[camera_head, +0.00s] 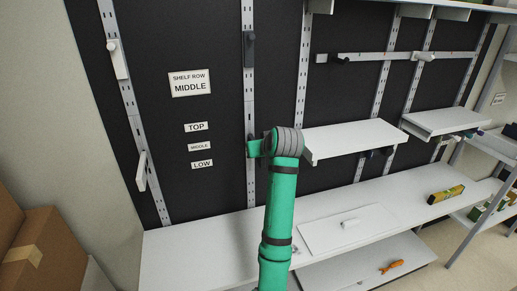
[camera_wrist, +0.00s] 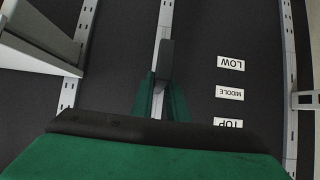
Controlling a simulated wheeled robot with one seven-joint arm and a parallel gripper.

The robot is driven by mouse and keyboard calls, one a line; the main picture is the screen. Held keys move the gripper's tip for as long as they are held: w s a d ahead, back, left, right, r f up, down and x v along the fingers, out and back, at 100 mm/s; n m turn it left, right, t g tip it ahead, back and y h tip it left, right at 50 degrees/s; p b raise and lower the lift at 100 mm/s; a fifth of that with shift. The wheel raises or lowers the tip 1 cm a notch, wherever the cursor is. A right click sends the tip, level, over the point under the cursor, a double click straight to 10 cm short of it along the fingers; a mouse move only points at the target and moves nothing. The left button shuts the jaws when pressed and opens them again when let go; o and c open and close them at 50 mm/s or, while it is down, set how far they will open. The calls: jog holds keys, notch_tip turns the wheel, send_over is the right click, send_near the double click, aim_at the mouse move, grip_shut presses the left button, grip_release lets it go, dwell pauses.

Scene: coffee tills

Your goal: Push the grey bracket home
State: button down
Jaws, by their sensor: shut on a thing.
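The dark grey bracket (camera_wrist: 166,58) stands against the slotted upright rail (camera_wrist: 163,20) in the wrist view, which shows the wall upside down. My gripper (camera_wrist: 160,98) has its green fingers on either side of the bracket's near part and is shut on it. In the head view my gripper (camera_head: 256,147) is at the second rail (camera_head: 249,100), level with the MIDDLE label (camera_head: 199,147). My wrist hides most of the held bracket there. I cannot tell whether the bracket is fully seated in the rail slots.
Another dark bracket (camera_head: 249,48) is higher on the same rail. White brackets (camera_head: 118,59) are on the left rail. A white shelf (camera_head: 352,138) is close to the right of my wrist. A long white counter (camera_head: 200,250) runs below, with a loose white board (camera_head: 348,229). Boxes (camera_head: 48,245) stand at lower left.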

jog(key=shift+f, duration=0.1)
jog(key=c, duration=1.6)
grip_release()
jog(key=shift+c, duration=0.2)
jog(key=v, duration=1)
jog(key=shift+s, duration=0.35)
jog(key=shift+d, duration=0.1)
